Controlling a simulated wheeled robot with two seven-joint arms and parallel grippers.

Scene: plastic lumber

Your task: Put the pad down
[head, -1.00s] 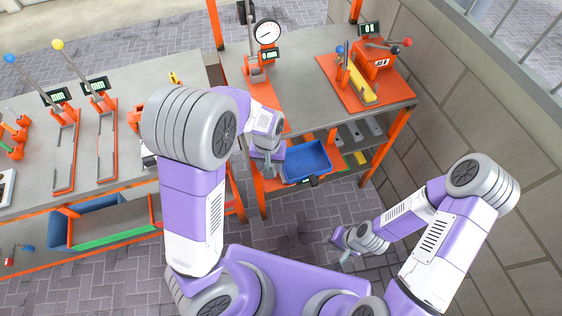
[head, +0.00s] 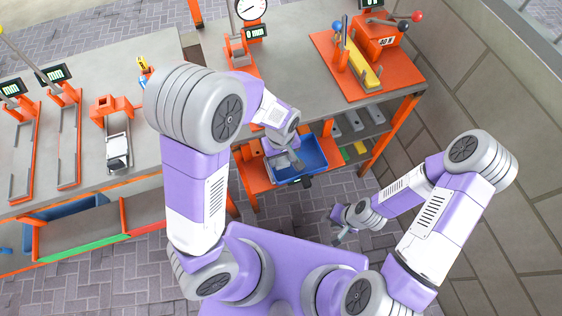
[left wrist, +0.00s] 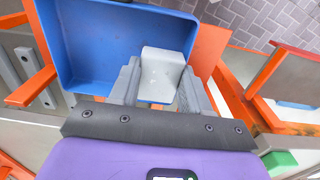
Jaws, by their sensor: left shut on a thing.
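My left gripper (left wrist: 160,85) is shut on a pale grey, block-shaped pad (left wrist: 163,70). In the left wrist view the pad sits between the two grey fingers, in front of the blue bin (left wrist: 85,45) and overlapping its right part. In the head view my left gripper (head: 284,160) is over the left part of the blue bin (head: 313,150); the pad cannot be made out clearly there. I cannot tell whether the pad touches the bin. My right gripper (head: 340,234) hangs low above the floor, too small to tell open from shut.
The bin is on a low orange shelf (head: 252,176) under the front edge of the grey workbench (head: 285,75). The bench carries a dial gauge stand (head: 238,50) and an orange press (head: 375,40). A brick wall (head: 480,110) stands at right; paved floor lies in front.

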